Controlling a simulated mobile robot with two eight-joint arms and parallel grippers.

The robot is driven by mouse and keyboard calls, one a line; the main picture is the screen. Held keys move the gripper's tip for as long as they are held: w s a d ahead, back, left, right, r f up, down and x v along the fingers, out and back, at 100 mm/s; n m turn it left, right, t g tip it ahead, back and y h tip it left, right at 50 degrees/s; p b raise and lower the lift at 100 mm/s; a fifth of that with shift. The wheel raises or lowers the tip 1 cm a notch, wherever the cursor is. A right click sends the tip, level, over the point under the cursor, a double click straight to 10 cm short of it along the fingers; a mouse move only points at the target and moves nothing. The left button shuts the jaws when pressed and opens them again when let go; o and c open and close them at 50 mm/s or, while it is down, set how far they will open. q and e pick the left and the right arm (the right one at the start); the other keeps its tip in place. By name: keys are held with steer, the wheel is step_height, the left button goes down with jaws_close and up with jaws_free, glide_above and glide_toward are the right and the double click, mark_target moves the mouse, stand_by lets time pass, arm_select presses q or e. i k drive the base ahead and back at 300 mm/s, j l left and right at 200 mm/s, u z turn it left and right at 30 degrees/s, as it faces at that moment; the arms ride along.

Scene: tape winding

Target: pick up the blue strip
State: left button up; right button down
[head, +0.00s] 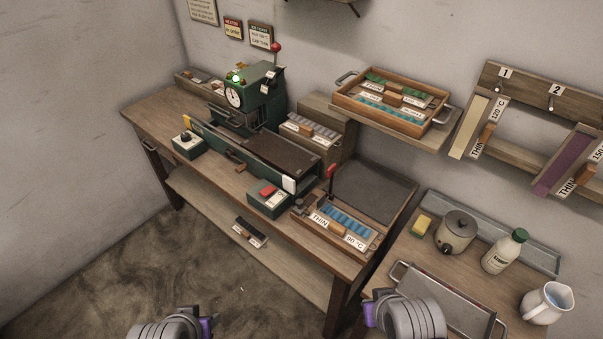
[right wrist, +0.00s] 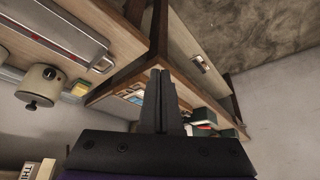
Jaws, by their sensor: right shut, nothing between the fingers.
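Several blue strips (head: 347,221) lie side by side in a wooden tray (head: 308,238) labelled THIN and 90 °C, at the front right of the workbench. A small patch of blue (right wrist: 133,97) shows past the fingers in the right wrist view, which looks upside down. My right gripper (right wrist: 160,78) is shut and empty, its two dark fingers together, well away from the tray. In the head view only parts of my two arms show at the bottom edge. The left gripper's fingers are out of view.
A green machine (head: 258,98) with a dial stands on the workbench (head: 155,112). A shelf tray (head: 343,100) holds green and teal pieces. The right side table carries a pot (head: 456,232), a bottle (head: 504,252), a jug (head: 547,302) and a metal tray (head: 445,302).

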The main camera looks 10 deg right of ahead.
mark_target(357, 235)
steer(key=i+z, duration=0.2)
steer(key=z, duration=0.25)
steer(key=i+j+z, duration=0.2)
steer(key=z, duration=0.25)
